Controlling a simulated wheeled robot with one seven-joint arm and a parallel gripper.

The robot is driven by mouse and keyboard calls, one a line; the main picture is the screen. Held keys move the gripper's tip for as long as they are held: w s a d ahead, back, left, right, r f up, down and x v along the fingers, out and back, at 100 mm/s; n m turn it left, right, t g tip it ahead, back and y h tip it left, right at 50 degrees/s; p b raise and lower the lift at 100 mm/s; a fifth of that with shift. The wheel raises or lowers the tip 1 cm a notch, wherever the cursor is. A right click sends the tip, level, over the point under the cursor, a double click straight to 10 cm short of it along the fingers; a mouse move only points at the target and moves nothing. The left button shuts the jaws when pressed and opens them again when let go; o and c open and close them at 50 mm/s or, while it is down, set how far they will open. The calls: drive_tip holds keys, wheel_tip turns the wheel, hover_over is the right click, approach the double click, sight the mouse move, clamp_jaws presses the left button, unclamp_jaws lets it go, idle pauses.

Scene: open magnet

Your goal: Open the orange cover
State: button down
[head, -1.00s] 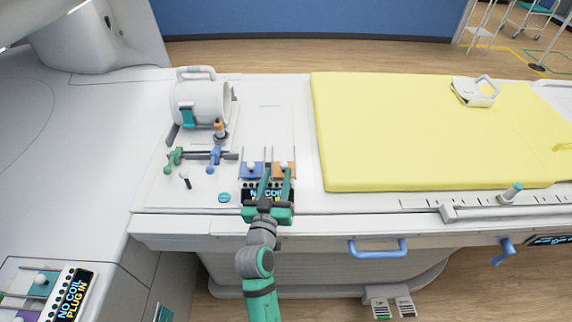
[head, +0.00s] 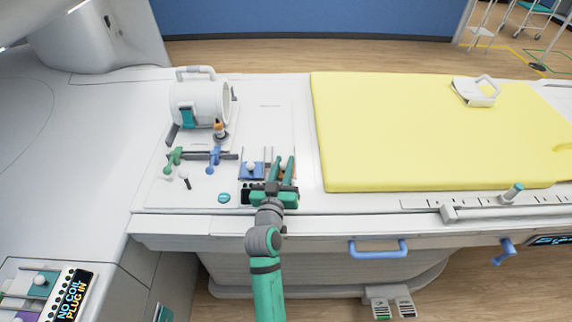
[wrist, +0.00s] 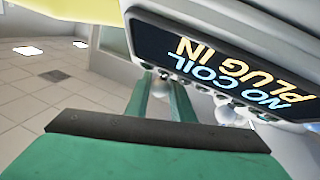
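The orange cover (head: 283,173) is mostly hidden in the head view; only a little orange shows between and beside my fingers. The cover's hinge is hidden.
A black display (wrist: 230,70) reading "NO COIL PLUG IN" lies close beside the fingers. A white cylinder coil (head: 200,103), green handle (head: 173,160) and blue handle (head: 213,158) stand to the left. A yellow mattress (head: 420,130) lies close on the right.

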drive_tip(key=shift+w+a+r, duration=0.1)
drive_tip(key=shift+w, duration=0.75)
drive_tip(key=shift+w+a+r, duration=0.1)
drive_tip(key=shift+w, duration=0.7)
drive_tip(key=c, duration=1.5)
unclamp_jaws()
drive_tip(key=shift+d, duration=0.1)
drive_tip(key=shift+c, duration=0.2)
drive_tip(key=shift+f, duration=0.1)
drive_tip(key=shift+s, duration=0.15)
drive_tip(key=shift+s, duration=0.3)
drive_tip(key=s, duration=0.3)
drive_tip(key=s+a, duration=0.1)
drive_tip(key=s, duration=0.2)
drive_tip(key=s+a, duration=0.1)
drive_tip(key=s, duration=0.2)
drive_tip(key=shift+s, duration=0.4)
